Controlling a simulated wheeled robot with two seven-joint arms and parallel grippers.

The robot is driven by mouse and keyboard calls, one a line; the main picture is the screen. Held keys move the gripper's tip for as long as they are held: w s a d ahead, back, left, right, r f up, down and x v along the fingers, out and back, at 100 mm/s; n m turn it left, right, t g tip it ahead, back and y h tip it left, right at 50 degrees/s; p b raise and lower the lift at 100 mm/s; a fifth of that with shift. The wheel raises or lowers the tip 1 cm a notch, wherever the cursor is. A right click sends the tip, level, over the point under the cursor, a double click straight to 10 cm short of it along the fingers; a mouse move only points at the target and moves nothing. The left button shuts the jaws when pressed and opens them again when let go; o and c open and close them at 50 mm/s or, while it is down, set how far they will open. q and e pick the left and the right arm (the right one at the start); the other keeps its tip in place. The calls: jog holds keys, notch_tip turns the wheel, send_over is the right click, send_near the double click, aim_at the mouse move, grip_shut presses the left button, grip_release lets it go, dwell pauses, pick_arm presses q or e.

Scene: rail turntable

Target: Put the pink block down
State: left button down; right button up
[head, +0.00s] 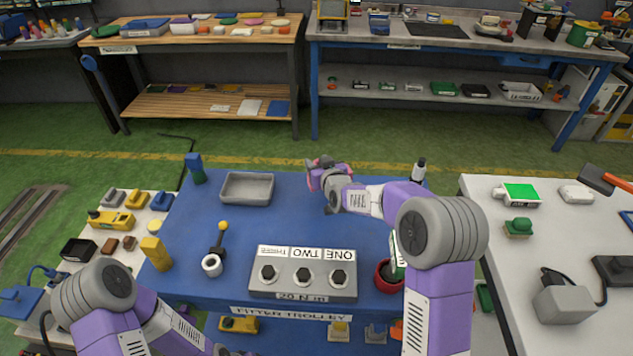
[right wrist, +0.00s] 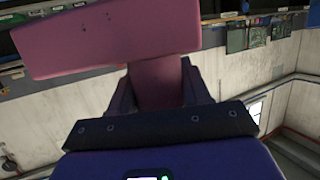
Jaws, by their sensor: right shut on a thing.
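My right gripper (head: 322,172) is above the far middle part of the blue trolley top (head: 300,205). It is shut on the pink block (head: 314,181), of which only small parts show around the grey fingers in the head view. In the right wrist view the pink block (right wrist: 110,40) is a wide bar with a narrower stem between my fingers (right wrist: 158,92). It is tilted in that picture. I cannot tell the exact gap below it. My left arm comes in at the bottom left; its gripper is outside the picture.
On the trolley stand a grey tray (head: 247,189), a grey box with three knobs (head: 303,275), a yellow block (head: 156,253), a white ring (head: 212,265), a red pot (head: 387,278) and a dark-blue and green item (head: 195,168). Bare blue surface lies between tray and knob box.

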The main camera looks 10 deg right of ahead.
notch_tip(320, 180, down, 5)
jog(key=shift+r+b, duration=0.15)
jog(key=shift+b, duration=0.45)
jog(key=shift+r, duration=0.1)
jog(key=o, duration=1.3)
jog(key=shift+f, duration=0.2)
jog(key=shift+r, duration=0.2)
jog(key=shift+s+r, duration=0.1)
jog(key=shift+s, duration=0.2)
jog(key=p+v, duration=0.1)
jog(key=v, duration=1)
jog(key=shift+s+p, duration=0.25)
jog(key=shift+p, duration=0.05)
